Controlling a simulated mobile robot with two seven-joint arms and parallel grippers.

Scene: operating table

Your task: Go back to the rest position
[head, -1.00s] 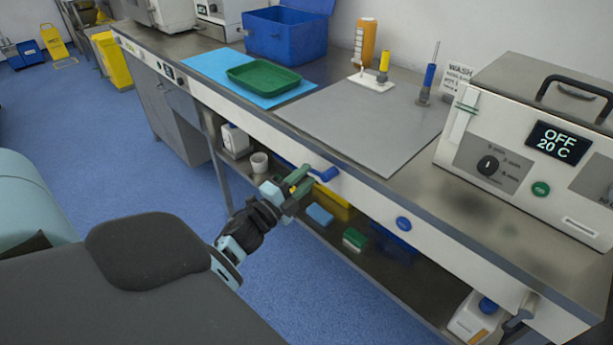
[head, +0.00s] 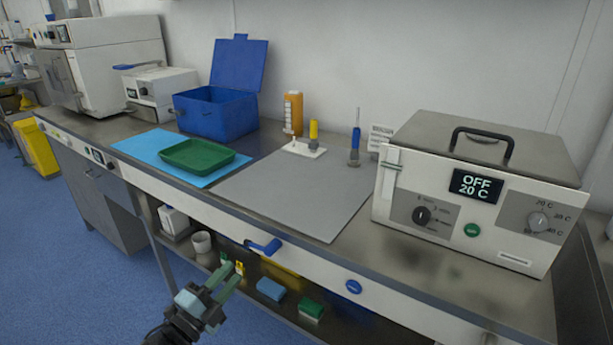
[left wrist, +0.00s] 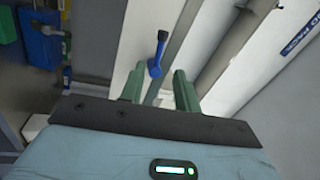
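My left gripper (head: 231,272) is low in the head view, in front of the bench. Its two green fingers are apart with nothing between them; it also shows open in the left wrist view (left wrist: 158,82). A blue lever (head: 263,247) on the bench front is just beyond and right of the fingertips. In the left wrist view the lever (left wrist: 156,58) shows past the fingers, and I see no contact. My right gripper is in neither view.
The bench holds a green tray (head: 196,156) on a blue mat (head: 140,148), an open blue box (head: 215,112), a grey mat (head: 300,190) and a white heater unit (head: 470,190) reading OFF 20 C. A lower shelf has a blue block (head: 270,288) and a green block (head: 311,309). Blue floor is free at left.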

